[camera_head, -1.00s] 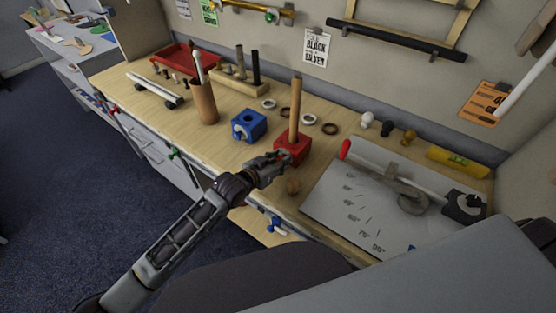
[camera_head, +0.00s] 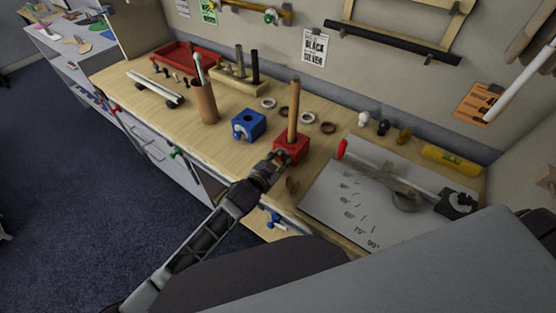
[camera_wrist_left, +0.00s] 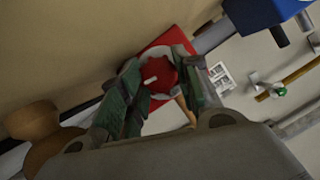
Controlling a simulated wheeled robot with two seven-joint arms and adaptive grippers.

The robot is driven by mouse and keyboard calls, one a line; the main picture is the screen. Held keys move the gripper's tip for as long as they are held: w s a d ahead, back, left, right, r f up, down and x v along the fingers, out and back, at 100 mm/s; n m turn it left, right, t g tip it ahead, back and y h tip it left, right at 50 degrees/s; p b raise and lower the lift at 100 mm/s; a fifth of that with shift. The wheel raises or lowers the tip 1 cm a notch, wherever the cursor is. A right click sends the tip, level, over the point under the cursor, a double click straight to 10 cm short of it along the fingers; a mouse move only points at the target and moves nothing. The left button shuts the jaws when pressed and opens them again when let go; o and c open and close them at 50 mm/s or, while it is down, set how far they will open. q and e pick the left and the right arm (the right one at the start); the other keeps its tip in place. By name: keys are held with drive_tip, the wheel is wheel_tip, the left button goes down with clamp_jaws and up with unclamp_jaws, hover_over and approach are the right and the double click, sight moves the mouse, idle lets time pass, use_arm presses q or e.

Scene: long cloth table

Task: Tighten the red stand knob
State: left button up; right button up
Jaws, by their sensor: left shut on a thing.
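The red stand (camera_head: 291,149) is a square block on the wooden bench, with an upright wooden rod (camera_head: 293,108) in it. My left gripper (camera_head: 277,160) is at the front face of the stand. In the left wrist view the red knob (camera_wrist_left: 158,72) sits between the two fingers of my left gripper (camera_wrist_left: 160,84), which are shut on it. A white mark shows on the knob. The red stand (camera_wrist_left: 172,38) shows behind the knob. In the head view the fingers hide the knob. My right gripper is not in view.
A blue block (camera_head: 249,125) stands left of the red stand. A grey angle board (camera_head: 330,205) lies to the right. Several rings lie behind the stand.

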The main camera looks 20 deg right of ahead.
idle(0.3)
use_arm(q)
drive_tip(key=o, duration=1)
drive_tip(key=shift+o, duration=0.2)
drive_tip(key=shift+s+a, duration=0.1)
drive_tip(key=shift+s, duration=0.05)
drive_tip(key=shift+v, duration=5.85)
drive_tip(key=shift+r, duration=0.1)
